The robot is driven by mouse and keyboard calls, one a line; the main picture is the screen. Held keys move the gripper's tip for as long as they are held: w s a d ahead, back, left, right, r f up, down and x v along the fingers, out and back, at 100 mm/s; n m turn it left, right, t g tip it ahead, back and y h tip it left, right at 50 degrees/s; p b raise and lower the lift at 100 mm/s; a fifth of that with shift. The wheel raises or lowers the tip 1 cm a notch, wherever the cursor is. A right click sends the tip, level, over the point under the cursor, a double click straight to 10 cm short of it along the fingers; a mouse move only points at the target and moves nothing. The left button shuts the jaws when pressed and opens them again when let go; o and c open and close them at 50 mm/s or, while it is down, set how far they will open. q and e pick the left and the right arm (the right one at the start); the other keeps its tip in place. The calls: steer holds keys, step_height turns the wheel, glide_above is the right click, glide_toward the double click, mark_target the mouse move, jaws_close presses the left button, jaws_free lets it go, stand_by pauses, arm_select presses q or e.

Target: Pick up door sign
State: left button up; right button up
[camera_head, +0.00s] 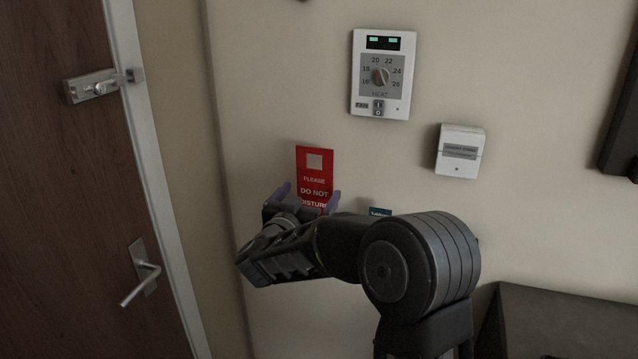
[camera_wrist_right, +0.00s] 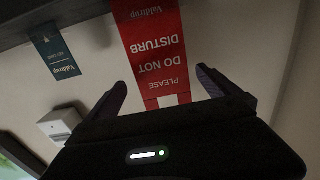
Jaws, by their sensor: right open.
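The red door sign (camera_head: 315,172) reads "PLEASE DO NOT DISTURB" and has a square hole near its top. It hangs against the wall in the head view, with its lower part hidden by my right gripper (camera_head: 308,196). In the right wrist view the sign (camera_wrist_right: 153,45) appears upside down, between and beyond the two fingers of my right gripper (camera_wrist_right: 162,85). The fingers are open, one on each side of the sign, and seem not to touch it. My left gripper is not in view.
A teal sign (camera_wrist_right: 56,56) hangs beside the red one; only its top (camera_head: 380,211) shows above my arm. A thermostat (camera_head: 383,74) and a white card switch (camera_head: 460,151) are on the wall. A wooden door (camera_head: 60,180) with a lever handle (camera_head: 142,280) is at left.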

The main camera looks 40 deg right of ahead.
mark_target(314, 185)
steer(key=shift+s+a+r, duration=0.1)
steer(key=shift+r, duration=0.05)
steer(key=shift+x, duration=0.95)
steer(key=shift+w+d+p, duration=0.25)
steer(key=shift+d+p, duration=0.05)
steer(key=shift+w+d, duration=0.2)
steer(key=shift+d, duration=0.1)
steer(key=p+x, duration=0.2)
steer(key=x, duration=0.1)
steer(key=shift+w+d, duration=0.25)
steer(key=shift+w, duration=0.05)
steer(key=shift+w+d, duration=0.25)
steer(key=shift+d, duration=0.1)
steer(key=shift+c, duration=0.3)
